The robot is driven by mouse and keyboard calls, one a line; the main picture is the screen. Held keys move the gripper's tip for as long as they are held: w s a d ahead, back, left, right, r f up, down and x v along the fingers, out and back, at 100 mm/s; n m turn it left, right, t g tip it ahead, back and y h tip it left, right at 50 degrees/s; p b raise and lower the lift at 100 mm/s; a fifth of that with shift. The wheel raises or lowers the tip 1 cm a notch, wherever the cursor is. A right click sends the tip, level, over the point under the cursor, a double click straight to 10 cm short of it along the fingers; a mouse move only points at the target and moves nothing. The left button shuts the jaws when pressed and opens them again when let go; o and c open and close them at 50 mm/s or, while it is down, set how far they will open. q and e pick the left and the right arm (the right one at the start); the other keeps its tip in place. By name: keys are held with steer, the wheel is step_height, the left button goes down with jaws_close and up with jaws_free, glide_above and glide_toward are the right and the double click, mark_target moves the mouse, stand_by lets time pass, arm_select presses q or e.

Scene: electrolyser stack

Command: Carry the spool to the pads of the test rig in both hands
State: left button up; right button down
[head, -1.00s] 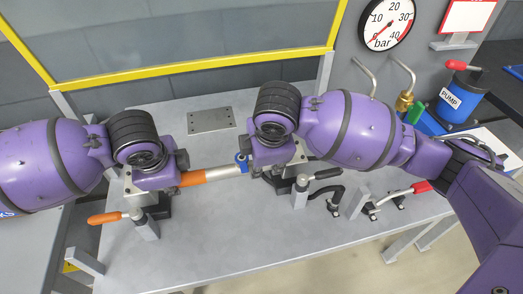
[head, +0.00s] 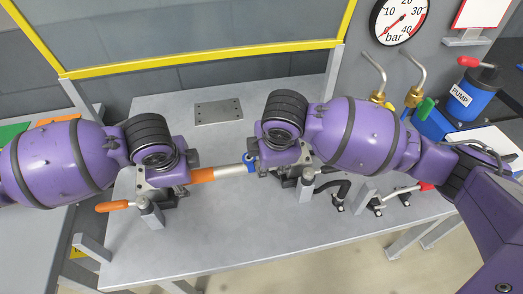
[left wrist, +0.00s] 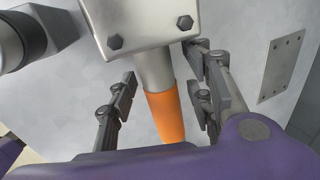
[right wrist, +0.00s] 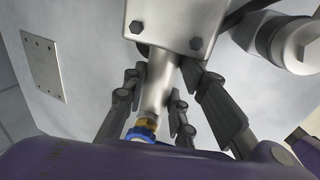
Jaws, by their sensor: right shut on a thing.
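The spool is a silver pipe with an orange band (head: 203,175) and a blue ring at its right end (head: 249,161). It lies level between my two wrists, over the grey bench. In the left wrist view its orange part (left wrist: 165,116) runs between the spread fingers of my left gripper (left wrist: 163,90), with a gap showing beside it. In the right wrist view, my right gripper (right wrist: 156,100) is shut on the pipe (right wrist: 157,86), close to the blue and brass end. A bolted metal block (left wrist: 150,25) covers part of the pipe; a similar block (right wrist: 175,22) shows in the right wrist view.
A red-handled lever (head: 425,187) lies at right. The pump (head: 470,92) and pressure gauge (head: 402,18) are behind. The bench front (head: 200,245) is clear.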

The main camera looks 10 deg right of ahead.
steer(key=c, duration=1.4)
jaws_free()
steer(key=shift+o, duration=0.2)
arm_select(q)
steer(key=shift+s+r, duration=0.1)
arm_select(e)
steer(key=shift+s, duration=0.1)
arm_select(q)
steer(key=v, duration=0.8)
steer(key=shift+r, duration=0.35)
steer(key=shift+s, duration=0.1)
arm_select(e)
steer(key=shift+r, duration=0.1)
steer(key=v, duration=0.8)
steer(key=shift+r, duration=0.35)
steer(key=shift+s, duration=0.1)
arm_select(q)
steer(key=shift+r, duration=0.15)
